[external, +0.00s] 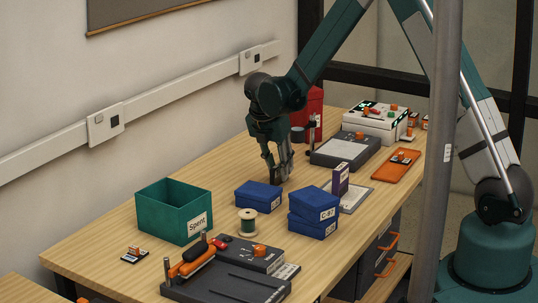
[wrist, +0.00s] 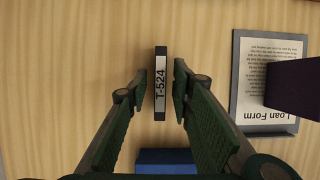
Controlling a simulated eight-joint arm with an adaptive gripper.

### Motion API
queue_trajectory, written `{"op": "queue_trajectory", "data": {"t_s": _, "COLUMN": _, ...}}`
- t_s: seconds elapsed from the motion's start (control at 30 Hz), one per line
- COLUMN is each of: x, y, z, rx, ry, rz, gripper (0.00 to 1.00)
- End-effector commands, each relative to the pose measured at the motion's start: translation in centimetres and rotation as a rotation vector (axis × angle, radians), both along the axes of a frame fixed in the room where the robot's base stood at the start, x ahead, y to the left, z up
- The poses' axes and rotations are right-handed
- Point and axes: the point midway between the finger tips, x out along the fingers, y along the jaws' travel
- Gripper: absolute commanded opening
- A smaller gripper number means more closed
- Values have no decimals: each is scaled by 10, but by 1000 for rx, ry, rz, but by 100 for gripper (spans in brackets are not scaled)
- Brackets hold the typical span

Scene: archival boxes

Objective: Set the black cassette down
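The black cassette (wrist: 160,108) has a white label reading T-524. In the wrist view it stands on edge between the two fingers of my gripper (wrist: 159,88), low over the wooden table. A narrow strip of table shows on each side of it, so the fingers look open and apart from it. In the external view my gripper (external: 280,176) points down close to the tabletop, behind the blue boxes. The cassette is hard to make out there among the dark fingers.
A blue box (external: 257,199) is just in front of my gripper, with stacked blue boxes (external: 312,213) to the right. A loan form clipboard (wrist: 243,75) carries a dark purple box (external: 340,180). A green bin (external: 166,221) stands left. Bare table lies left of my gripper.

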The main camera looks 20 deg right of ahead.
Motion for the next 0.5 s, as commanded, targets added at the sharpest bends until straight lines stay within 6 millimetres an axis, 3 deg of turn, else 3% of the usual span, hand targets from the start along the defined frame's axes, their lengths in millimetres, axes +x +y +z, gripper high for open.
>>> {"op": "queue_trajectory", "data": {"t_s": 0.5, "x": -20, "y": 20, "z": 68, "rx": 0, "ry": 0, "rz": 1, "gripper": 23}}
